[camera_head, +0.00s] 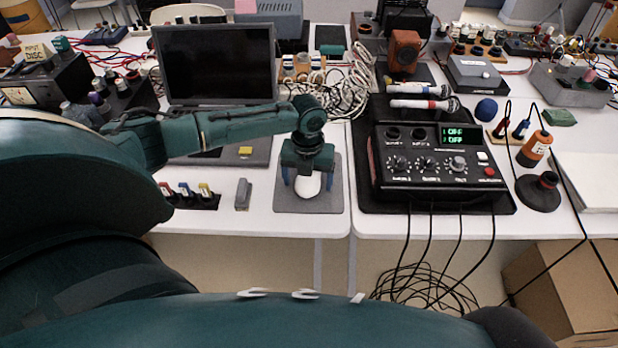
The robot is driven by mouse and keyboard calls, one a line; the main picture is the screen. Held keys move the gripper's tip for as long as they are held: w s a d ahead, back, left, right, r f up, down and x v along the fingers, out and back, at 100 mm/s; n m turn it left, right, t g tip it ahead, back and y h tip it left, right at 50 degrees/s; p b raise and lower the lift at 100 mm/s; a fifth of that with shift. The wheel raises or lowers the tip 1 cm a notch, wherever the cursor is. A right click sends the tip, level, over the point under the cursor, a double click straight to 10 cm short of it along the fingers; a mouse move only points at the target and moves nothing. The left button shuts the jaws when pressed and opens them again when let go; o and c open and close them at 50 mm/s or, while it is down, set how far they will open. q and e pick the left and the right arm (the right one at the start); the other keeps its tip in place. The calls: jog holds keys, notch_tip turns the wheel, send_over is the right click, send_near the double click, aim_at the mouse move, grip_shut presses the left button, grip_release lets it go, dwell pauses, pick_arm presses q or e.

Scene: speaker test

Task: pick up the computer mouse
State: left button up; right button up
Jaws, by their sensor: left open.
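The white computer mouse (308,186) lies on a grey mouse pad (326,203) near the front edge of the left table. My left gripper (307,183) is directly over the mouse, pointing down. Its blue fingers are apart, one on each side of the mouse. The gripper body hides the back part of the mouse. I cannot tell whether the fingers touch it. My right gripper is not in view.
An open laptop (216,64) stands left of the pad, under my left forearm. A small grey block (243,194) lies just left of the pad. A black control box (436,165) with knobs stands to the right. Tangled white cables (345,95) lie behind.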

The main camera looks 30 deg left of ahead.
pick_arm(q)
jog(key=shift+f, duration=0.35)
jog(key=shift+c, duration=0.3)
jog(key=c, duration=1)
